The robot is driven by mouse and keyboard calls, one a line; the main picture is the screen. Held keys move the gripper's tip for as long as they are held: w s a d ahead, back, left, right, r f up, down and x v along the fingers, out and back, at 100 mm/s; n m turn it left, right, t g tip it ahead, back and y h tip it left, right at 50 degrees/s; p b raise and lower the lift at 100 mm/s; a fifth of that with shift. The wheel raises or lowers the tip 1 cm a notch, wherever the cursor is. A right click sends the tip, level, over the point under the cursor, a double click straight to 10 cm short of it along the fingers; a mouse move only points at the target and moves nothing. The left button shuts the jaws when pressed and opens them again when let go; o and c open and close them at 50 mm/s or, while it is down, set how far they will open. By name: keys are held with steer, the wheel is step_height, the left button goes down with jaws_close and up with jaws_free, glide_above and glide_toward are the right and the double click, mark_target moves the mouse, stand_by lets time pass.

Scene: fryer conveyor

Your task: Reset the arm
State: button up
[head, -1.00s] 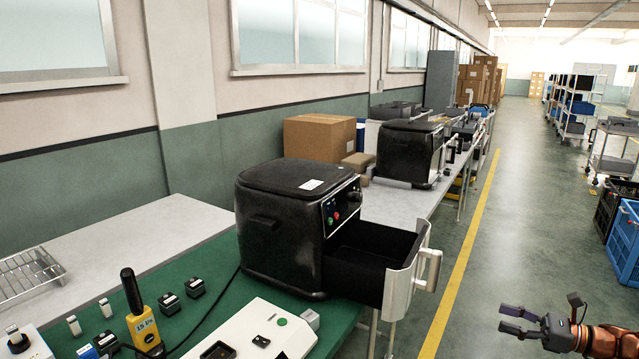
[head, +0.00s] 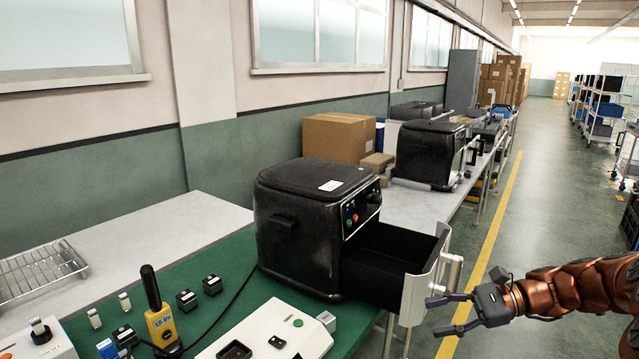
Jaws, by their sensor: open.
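My gripper (head: 440,315) is open and empty at the lower right. Its two fingers point left, in front of the fryer drawer's handle in the picture. I cannot tell whether a fingertip touches the handle. The black fryer (head: 300,230) stands on the green mat with its drawer (head: 385,262) pulled out. The drawer's pale front and handle (head: 445,275) face right. My copper-coloured arm (head: 580,290) reaches in from the right edge.
A yellow tester (head: 163,325), small black blocks and a white control box (head: 270,335) lie on the green mat (head: 215,265). A wire rack (head: 38,272) is at left. A second fryer (head: 428,155) and cardboard boxes (head: 338,137) stand farther back. The aisle floor (head: 535,210) at right is clear.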

steer(key=s+a+n+g+h, duration=0.4)
steer(key=s+a+n+h, duration=0.3)
steer(key=s+a, duration=0.65)
steer(key=s+d+f+n+h, duration=0.1)
steer(key=s+d+n+h, duration=0.2)
steer(key=s, duration=0.6)
steer(key=s+d+f+n+t+h+p, duration=0.1)
steer(key=s+d+n+h, duration=0.3)
steer(key=s, duration=0.5)
steer(key=shift+d+f+n+h, duration=0.3)
steer(key=shift+d+f+n, duration=0.1)
steer(key=shift+f+n, duration=0.35)
